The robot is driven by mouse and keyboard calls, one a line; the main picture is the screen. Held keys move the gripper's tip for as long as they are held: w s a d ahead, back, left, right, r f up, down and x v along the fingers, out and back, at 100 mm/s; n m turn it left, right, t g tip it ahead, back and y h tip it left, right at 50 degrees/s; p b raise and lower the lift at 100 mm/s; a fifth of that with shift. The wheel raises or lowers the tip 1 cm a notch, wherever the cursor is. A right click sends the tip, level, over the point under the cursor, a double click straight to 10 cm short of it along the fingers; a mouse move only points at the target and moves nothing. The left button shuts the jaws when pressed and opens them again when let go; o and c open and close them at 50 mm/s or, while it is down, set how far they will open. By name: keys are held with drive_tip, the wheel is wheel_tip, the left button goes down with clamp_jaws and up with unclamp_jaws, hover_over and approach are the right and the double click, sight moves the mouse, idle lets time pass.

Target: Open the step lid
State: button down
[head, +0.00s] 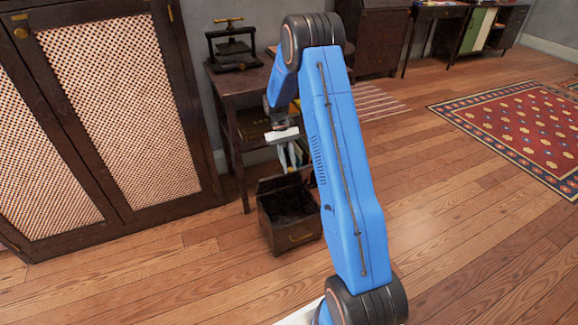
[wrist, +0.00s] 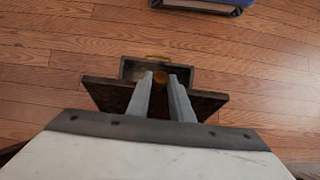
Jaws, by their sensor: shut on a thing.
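The step box (head: 290,232) is a small dark wooden box on the floor, open at the top with a dark inside. Its step lid (head: 272,183) is tilted up at the back. My gripper (head: 290,170) is at the raised lid, pointing down. In the wrist view the lid (wrist: 108,95) is a dark panel across the middle, with the open box (wrist: 203,75) beyond it. My fingers hide part of the lid.
A dark side table (head: 240,82) with a small press (head: 231,48) stands behind the box. A large cabinet with woven doors (head: 120,95) is at the left. A patterned rug (head: 520,125) lies at the right. The floor in front of the box is clear.

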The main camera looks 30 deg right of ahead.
drive_tip(key=c, duration=1.6)
unclamp_jaws()
wheel_tip(320, 180, up, 10)
drive_tip(key=shift+f, duration=0.1)
